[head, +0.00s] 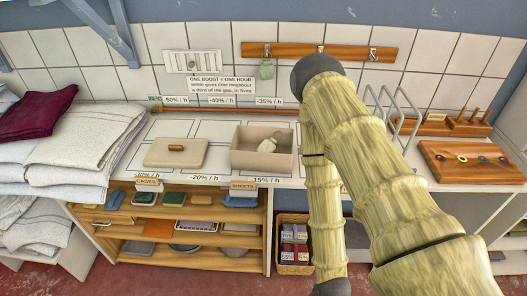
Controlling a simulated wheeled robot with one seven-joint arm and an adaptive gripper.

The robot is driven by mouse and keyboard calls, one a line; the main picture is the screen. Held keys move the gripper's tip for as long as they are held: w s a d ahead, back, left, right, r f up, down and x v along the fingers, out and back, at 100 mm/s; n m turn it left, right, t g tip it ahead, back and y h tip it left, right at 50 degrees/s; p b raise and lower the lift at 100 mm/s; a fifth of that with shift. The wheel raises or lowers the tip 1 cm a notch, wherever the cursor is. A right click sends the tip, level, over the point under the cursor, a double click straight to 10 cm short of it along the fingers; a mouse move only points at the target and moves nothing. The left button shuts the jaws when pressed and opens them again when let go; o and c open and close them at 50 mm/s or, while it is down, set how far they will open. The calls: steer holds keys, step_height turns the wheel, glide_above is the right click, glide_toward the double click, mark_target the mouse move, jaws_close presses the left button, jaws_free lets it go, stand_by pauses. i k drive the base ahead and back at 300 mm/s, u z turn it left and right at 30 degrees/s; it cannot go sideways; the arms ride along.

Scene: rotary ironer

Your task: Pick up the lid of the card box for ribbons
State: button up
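A flat beige lid (160,157) with a brown handle on top lies on the white worktop, left of an open beige box (262,162). The lid and the box are apart. A small pale object (273,142) shows inside the box; I cannot tell what it is. My arm comes in from the lower right, bends at the top and hangs down right of the box. My gripper is out of the picture below, so its state is hidden.
Folded white linens (75,140) and a dark red cloth (40,118) are stacked at the left. A wooden board (470,162) and wire rack (390,108) are on the right.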

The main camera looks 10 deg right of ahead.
mark_target(169, 153)
steer(key=u, duration=2.4)
steer(key=i, duration=2)
steer(key=z, duration=2.95)
steer(key=i, duration=0.3)
steer(key=z, duration=0.1)
